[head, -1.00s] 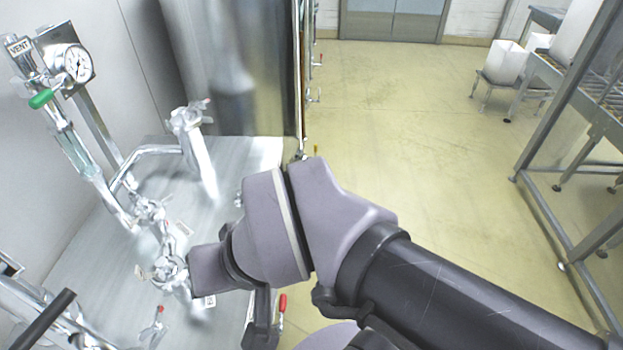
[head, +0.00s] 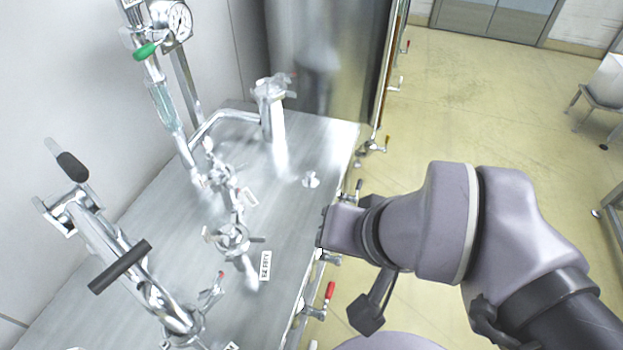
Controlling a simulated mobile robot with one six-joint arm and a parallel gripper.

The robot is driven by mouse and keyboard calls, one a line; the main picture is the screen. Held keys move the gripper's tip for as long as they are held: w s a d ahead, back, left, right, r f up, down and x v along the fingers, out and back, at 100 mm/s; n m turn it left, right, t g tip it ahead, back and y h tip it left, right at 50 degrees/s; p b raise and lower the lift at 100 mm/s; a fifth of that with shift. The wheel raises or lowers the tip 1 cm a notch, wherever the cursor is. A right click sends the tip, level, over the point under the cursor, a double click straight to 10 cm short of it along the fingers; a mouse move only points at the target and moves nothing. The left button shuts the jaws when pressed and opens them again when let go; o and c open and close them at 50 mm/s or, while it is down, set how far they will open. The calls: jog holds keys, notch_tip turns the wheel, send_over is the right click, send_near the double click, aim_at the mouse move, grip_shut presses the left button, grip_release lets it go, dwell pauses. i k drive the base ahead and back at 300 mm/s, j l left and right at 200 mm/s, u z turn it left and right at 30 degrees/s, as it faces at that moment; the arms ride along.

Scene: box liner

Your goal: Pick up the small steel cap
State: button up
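A small shiny steel piece, seemingly the steel cap (head: 311,180), sits on the bare steel bench top (head: 325,140) near its right edge. It stands apart from the pipework. My arm comes in from the lower right, and its wrist end is at the bench's right edge, below and to the right of the cap in the picture. A dark part hangs under the wrist over the floor side. The gripper's fingertips cannot be made out, so whether it is open or shut does not show. Nothing is seen held.
Steel pipework with valves, a gauge (head: 177,22) and a green handle (head: 146,50) fills the left and middle of the bench. An upright capped fitting (head: 272,110) stands behind the cap. Valves with a red handle (head: 329,291) line the right edge. Yellow floor (head: 480,110) lies beyond.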

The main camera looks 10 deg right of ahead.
aim_at(310, 181)
jog(key=u, duration=2.35)
jog(key=z, duration=2.35)
jog(key=i+l+u, duration=0.4)
jog(key=l+u, duration=0.15)
jog(key=i+l+u, duration=0.25)
jog(key=l, duration=0.15)
jog(key=l+u, duration=0.55)
jog(key=l, duration=0.2)
jog(key=i, duration=0.05)
